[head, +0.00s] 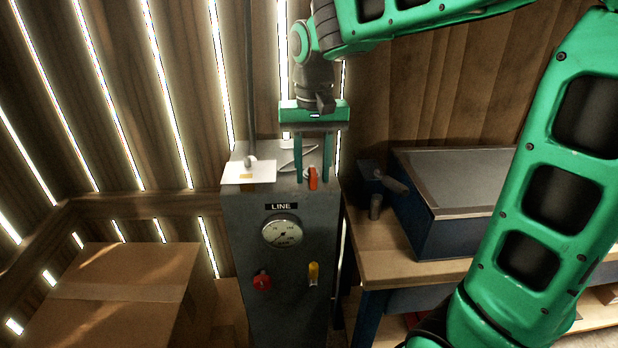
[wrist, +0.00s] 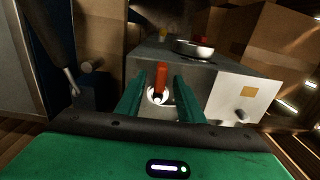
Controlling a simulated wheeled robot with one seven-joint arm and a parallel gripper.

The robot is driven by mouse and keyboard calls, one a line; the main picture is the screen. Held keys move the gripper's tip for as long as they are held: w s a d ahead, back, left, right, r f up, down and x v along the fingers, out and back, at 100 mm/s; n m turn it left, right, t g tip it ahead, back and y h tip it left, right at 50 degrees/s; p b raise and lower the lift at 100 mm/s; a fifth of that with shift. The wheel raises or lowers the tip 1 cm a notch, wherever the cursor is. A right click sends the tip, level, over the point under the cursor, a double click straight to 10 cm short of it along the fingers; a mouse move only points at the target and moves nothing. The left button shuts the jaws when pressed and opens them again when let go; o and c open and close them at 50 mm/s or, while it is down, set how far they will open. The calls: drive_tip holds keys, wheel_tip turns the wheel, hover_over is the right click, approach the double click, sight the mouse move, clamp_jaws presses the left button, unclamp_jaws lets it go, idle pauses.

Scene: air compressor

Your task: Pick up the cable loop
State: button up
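My gripper (head: 313,180) is open, its two green fingers pointing down over the top of the grey cabinet (head: 237,205). An upright orange-red piece (head: 313,177) stands between the fingertips in the head view. In the wrist view my gripper (wrist: 159,80) has a finger on each side of this orange-red piece (wrist: 161,74), with a gap visible. A pale ring (wrist: 157,96) with a dark middle shows at its base; I cannot tell for sure whether this is the cable loop. A thin pale angular shape (head: 297,159) lies on the cabinet top, partly behind a finger.
A white card (head: 249,173) and an upright pipe (head: 250,100) are on the cabinet's left. A workbench (head: 420,270) with a blue-grey box (head: 440,225) stands right.

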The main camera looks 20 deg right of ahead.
sight(312, 170)
drive_tip(key=shift+f, duration=0.2)
clamp_jaws()
drive_tip(key=shift+r, duration=0.15)
drive_tip(key=shift+r, duration=0.25)
wheel_tip(312, 170, up, 3)
drive_tip(key=shift+r, duration=0.15)
drive_tip(key=s+a+r, duration=0.5)
drive_tip(key=s+a, duration=0.2)
drive_tip(key=a, duration=0.2)
drive_tip(key=shift+s+r, duration=0.15)
drive_tip(key=shift+r, duration=0.2)
